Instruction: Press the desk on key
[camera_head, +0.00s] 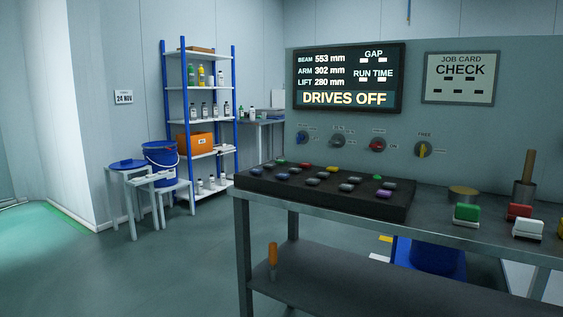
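A black key desk (327,202) lies on the metal bench in the middle of the view. It carries several round keys, mostly grey. No lettering on the keys is legible, so I cannot tell which one is the desk on key. The display (348,78) above reads "DRIVES OFF", with beam 553 mm, arm 302 mm and lift 280 mm. My gripper is not in view.
Several rotary knobs sit on the panel wall (470,155), including a red knob (377,145) beside "ON". A "CHECK" job card (461,78) hangs right. Green, red and white blocks stand at the bench's right. A shelf rack (199,89) and stools stand left. The left floor is clear.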

